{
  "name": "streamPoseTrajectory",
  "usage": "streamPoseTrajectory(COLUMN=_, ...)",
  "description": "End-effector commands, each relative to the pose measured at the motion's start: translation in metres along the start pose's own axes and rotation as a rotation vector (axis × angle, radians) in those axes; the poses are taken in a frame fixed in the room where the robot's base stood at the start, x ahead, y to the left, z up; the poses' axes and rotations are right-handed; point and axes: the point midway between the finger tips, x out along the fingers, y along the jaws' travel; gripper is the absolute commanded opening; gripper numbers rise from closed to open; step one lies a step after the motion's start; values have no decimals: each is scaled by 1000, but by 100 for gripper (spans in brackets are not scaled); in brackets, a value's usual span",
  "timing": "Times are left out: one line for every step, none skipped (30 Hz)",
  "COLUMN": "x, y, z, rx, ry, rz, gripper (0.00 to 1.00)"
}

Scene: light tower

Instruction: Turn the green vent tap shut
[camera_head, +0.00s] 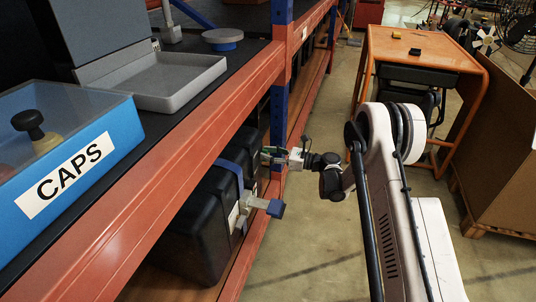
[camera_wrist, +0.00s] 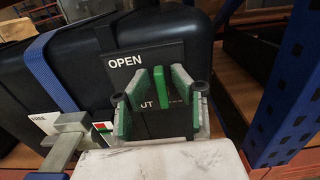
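The green vent tap (camera_wrist: 161,89) stands upright in the wrist view, in front of a dark plate (camera_wrist: 146,60) on a black case (camera_wrist: 85,65). The plate reads OPEN above; a lower word ends in UT, the rest hidden by a finger. My gripper (camera_wrist: 162,84) is open, with one finger on each side of the tap and a narrow gap showing on both sides. I cannot tell the depth of the fingertips against the tap. In the head view my gripper (camera_head: 272,155) is at the case's far end under the shelf, and the tap is not clear there.
A grey lever with a blue end (camera_head: 265,207) juts from the case near my gripper; a FREE label (camera_wrist: 42,123) is beside it. A blue post (camera_wrist: 292,95) stands close on the right. The orange shelf beam (camera_head: 205,135) runs above the case. The aisle floor (camera_head: 310,240) is clear.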

Motion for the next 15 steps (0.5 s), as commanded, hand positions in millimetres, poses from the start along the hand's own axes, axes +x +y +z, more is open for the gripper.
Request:
streamPoseTrajectory(x=0, y=0, z=0, rx=0, ry=0, rz=0, gripper=15)
streamPoseTrajectory(x=0, y=0, z=0, rx=0, ry=0, rz=0, gripper=11)
streamPoseTrajectory(x=0, y=0, z=0, rx=0, ry=0, rz=0, gripper=6)
streamPoseTrajectory(x=0, y=0, z=0, rx=0, ry=0, rz=0, gripper=2)
streamPoseTrajectory(x=0, y=0, z=0, rx=0, ry=0, rz=0, gripper=0)
streamPoseTrajectory(x=0, y=0, z=0, rx=0, ry=0, rz=0, gripper=0)
streamPoseTrajectory(x=0, y=0, z=0, rx=0, ry=0, rz=0, gripper=0)
streamPoseTrajectory(x=0, y=0, z=0, rx=0, ry=0, rz=0, gripper=0)
streamPoseTrajectory(x=0, y=0, z=0, rx=0, ry=0, rz=0, gripper=0)
streamPoseTrajectory(x=0, y=0, z=0, rx=-1, ry=0, rz=0, gripper=0)
streamPoseTrajectory(x=0, y=0, z=0, rx=-2, ry=0, rz=0, gripper=0)
streamPoseTrajectory(x=0, y=0, z=0, rx=-4, ry=0, rz=0, gripper=0)
streamPoseTrajectory(x=0, y=0, z=0, rx=-7, ry=0, rz=0, gripper=0)
streamPoseTrajectory(x=0, y=0, z=0, rx=-12, ry=0, rz=0, gripper=0)
streamPoseTrajectory(x=0, y=1, z=0, rx=-19, ry=0, rz=0, gripper=0)
